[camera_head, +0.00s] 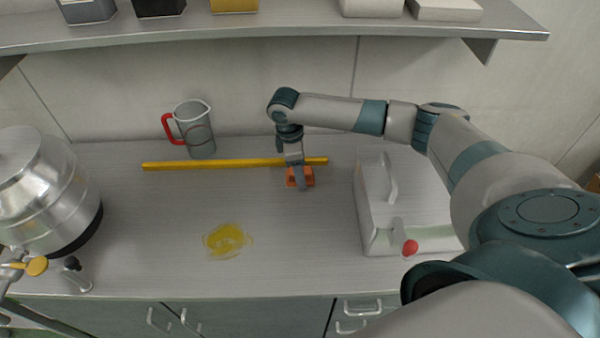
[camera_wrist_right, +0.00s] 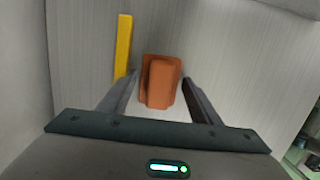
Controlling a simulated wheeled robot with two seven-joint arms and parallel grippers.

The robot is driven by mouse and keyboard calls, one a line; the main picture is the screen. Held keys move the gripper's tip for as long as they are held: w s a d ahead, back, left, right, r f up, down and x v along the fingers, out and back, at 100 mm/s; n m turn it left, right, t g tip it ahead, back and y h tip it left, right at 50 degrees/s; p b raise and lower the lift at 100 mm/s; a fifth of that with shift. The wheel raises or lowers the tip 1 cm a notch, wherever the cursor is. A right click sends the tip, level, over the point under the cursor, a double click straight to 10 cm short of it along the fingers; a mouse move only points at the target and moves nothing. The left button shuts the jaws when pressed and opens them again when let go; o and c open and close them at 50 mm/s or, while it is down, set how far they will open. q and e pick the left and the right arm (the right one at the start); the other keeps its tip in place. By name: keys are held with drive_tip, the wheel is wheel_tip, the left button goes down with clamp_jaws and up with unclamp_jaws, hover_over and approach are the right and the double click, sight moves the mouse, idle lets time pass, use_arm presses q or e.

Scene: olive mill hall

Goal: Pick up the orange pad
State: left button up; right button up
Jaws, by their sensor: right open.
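The orange pad (camera_head: 309,178) lies on the grey counter near the yellow bar, partly hidden behind my right gripper in the head view. In the right wrist view the orange pad (camera_wrist_right: 160,82) shows a raised middle part on a wider base, and sits between and just beyond the fingers. My right gripper (camera_head: 301,186) points down at the pad. Its jaws (camera_wrist_right: 158,82) are open, one finger on each side, with a gap seen at the right finger; whether the left finger touches cannot be told. My left gripper is not in view.
A yellow bar (camera_head: 235,164) lies behind the pad. A jug with a red handle (camera_head: 195,130) stands at the back. A yellow puddle (camera_head: 227,240) is in front. A white box with a handle (camera_head: 378,205) stands right, a steel vessel (camera_head: 45,190) left. A shelf (camera_head: 270,27) hangs above.

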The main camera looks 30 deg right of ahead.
idle(0.4)
drive_tip(key=c, duration=0.8)
drive_tip(key=shift+r, duration=0.15)
drive_tip(key=shift+c, duration=0.2)
drive_tip(key=shift+w+r+b, duration=0.1)
drive_tip(key=shift+r+b, duration=0.4)
drive_tip(key=shift+r, duration=0.05)
wheel_tip(320, 180, up, 2)
drive_tip(key=shift+r+b, duration=0.25)
drive_tip(key=shift+b, duration=0.4)
drive_tip(key=s+r+b, duration=0.2)
drive_tip(key=s+r, duration=0.5)
drive_tip(key=s, duration=0.4)
drive_tip(key=shift+s+d+b, duration=0.3)
drive_tip(key=shift+s+d, duration=0.1)
drive_tip(key=shift+d, duration=0.05)
